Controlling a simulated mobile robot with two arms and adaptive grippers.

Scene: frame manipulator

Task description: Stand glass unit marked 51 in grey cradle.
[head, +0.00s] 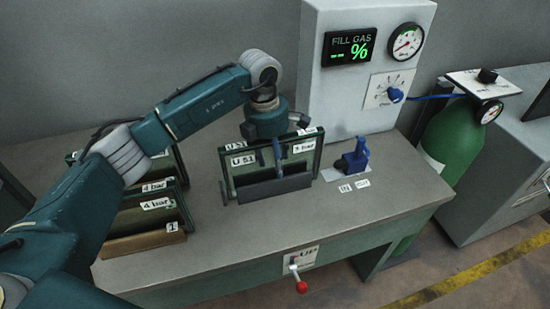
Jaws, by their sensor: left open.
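The glass unit marked U 51 (247,171) is a dark-framed pane standing upright on the bench, with a label reading about 9 bar at its upper right. A dark grey block, which looks like the grey cradle (272,189), is at its lower front. I cannot tell whether the unit's bottom edge sits in it. My left gripper (279,160) is open at the middle of the unit's top edge, its fingers pointing down in front of the pane. Whether they touch the frame is unclear. My right gripper is out of view.
A second label, hard to read, shows behind U 51. Other framed units (162,212), labelled 4 bar, stand at left by a wooden cradle (143,243) marked 1. A blue fitting (352,160) is at right, below the gas panel (350,85). The bench front (320,220) is clear.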

